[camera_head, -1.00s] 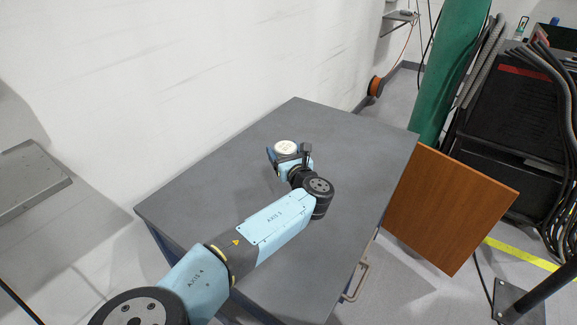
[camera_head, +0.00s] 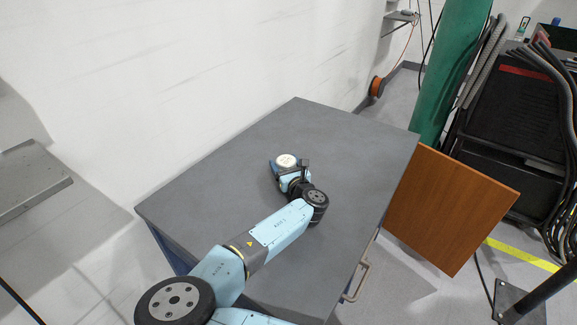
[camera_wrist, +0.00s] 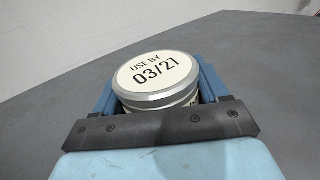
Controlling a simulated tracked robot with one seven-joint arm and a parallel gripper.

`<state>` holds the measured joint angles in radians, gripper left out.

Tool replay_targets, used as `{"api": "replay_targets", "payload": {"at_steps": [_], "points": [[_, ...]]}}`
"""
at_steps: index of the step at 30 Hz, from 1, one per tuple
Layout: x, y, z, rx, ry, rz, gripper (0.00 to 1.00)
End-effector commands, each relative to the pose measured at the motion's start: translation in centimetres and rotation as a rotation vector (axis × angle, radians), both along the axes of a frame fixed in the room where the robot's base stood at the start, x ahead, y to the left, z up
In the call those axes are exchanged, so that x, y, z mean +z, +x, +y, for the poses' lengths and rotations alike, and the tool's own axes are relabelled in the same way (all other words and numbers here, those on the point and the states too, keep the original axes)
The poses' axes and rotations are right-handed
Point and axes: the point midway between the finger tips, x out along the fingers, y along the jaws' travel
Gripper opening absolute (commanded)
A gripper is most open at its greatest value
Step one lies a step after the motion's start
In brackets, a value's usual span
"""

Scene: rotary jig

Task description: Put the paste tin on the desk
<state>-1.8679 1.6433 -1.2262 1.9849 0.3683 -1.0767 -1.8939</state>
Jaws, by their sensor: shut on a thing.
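The paste tin (camera_wrist: 155,75) is a round silver tin with a cream lid marked "USE BY 03/27" in the wrist view. My gripper (camera_wrist: 157,95) is shut on it, with one blue finger at each side. In the head view the tin's pale lid (camera_head: 286,160) shows at the end of my gripper (camera_head: 284,168), over the middle of the desk. The desk (camera_head: 220,190) has a dark grey top. The tin's underside is hidden, so I cannot tell whether it touches the desk.
The desk top around the tin is clear. A white wall (camera_head: 180,80) runs along its far left side. A brown wooden board (camera_head: 445,210) leans at its right side, and a green cylinder (camera_head: 452,70) stands behind that.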

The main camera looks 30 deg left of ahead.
Motion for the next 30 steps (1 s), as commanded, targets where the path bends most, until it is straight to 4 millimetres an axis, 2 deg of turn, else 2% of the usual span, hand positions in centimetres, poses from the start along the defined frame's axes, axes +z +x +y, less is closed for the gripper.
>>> {"api": "replay_targets", "payload": {"at_steps": [5,6,14,23,30], "points": [[0.0,0.0,0.0,0.0,0.001,-0.001,0.25],[-0.1,0.0,0.0,0.0,0.0,0.0,0.74],[-0.1,0.0,0.0,0.0,0.0,0.0,0.99],[0.1,-0.1,-0.1,0.0,0.0,0.0,0.99],[0.0,-2.1,-2.4,0.0,-0.001,0.0,0.99]]}}
